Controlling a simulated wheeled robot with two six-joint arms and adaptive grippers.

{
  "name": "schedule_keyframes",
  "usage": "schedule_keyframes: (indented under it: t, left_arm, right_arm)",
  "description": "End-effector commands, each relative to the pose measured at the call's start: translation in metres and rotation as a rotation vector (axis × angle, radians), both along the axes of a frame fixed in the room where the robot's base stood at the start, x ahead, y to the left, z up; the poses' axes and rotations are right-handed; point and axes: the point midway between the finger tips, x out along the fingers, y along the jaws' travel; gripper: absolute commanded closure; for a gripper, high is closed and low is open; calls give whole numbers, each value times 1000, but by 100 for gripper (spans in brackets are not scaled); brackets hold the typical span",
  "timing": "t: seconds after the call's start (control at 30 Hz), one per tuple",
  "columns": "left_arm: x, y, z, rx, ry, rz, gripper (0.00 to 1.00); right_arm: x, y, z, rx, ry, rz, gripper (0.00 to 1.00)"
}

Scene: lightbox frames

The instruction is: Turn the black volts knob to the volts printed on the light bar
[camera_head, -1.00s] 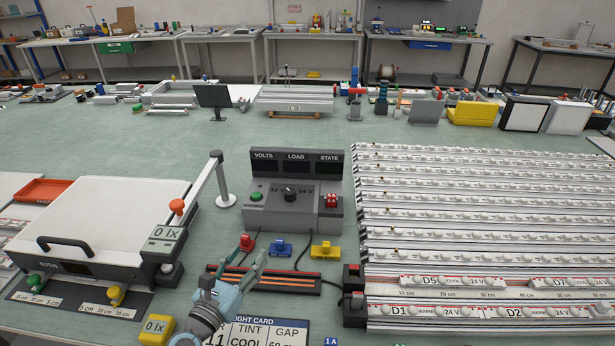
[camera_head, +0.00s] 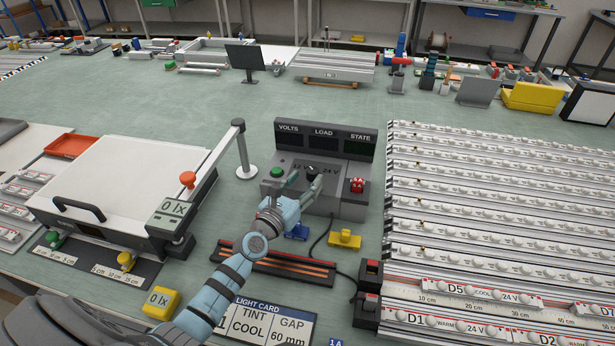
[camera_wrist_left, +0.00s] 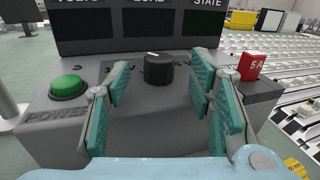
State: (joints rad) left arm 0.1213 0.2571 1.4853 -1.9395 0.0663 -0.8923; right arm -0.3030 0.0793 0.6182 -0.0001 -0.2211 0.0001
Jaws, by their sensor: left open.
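The black volts knob (camera_head: 311,172) sits on the sloped top of the grey power box (camera_head: 345,205), between the 12 V and 24 V marks. In the left wrist view the knob (camera_wrist_left: 159,69) stands beyond and between my open fingers, with a white pointer line on top tilted to the left. My left gripper (camera_head: 303,184) is open in front of the knob; the fingers (camera_wrist_left: 160,92) do not appear to touch it. Light bars such as D5 (camera_head: 456,290) and D1 (camera_head: 415,317) lie at the right, printed 24 V where readable. My right gripper is not in view.
A green power button (camera_head: 277,173) and a red 5 A block (camera_head: 357,185) flank the knob. The VOLTS, LOAD and STATE displays (camera_head: 326,142) look dark. A light card (camera_head: 265,325) lies in front. A post with an arm (camera_head: 242,150) stands left of the box.

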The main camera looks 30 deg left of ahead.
Motion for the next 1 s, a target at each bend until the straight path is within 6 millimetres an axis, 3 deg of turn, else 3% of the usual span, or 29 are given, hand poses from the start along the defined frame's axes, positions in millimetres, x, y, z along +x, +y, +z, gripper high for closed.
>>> schedule_keyframes:
  t: [0.2, 0.53, 0.83, 1.0]
  left_arm:
    - [27, 0, -2, 0, -1, 1, 51]
    - [31, 0, 0, 1, 0, 2, 52]
    - [31, 1, -1, 1, 0, 3, 100]
    - [32, 4, -6, 4, -2, -39, 100]
  right_arm:
    - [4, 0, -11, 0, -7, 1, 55]
    - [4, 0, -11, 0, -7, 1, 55]
    - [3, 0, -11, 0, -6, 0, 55]
    - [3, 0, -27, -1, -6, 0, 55]
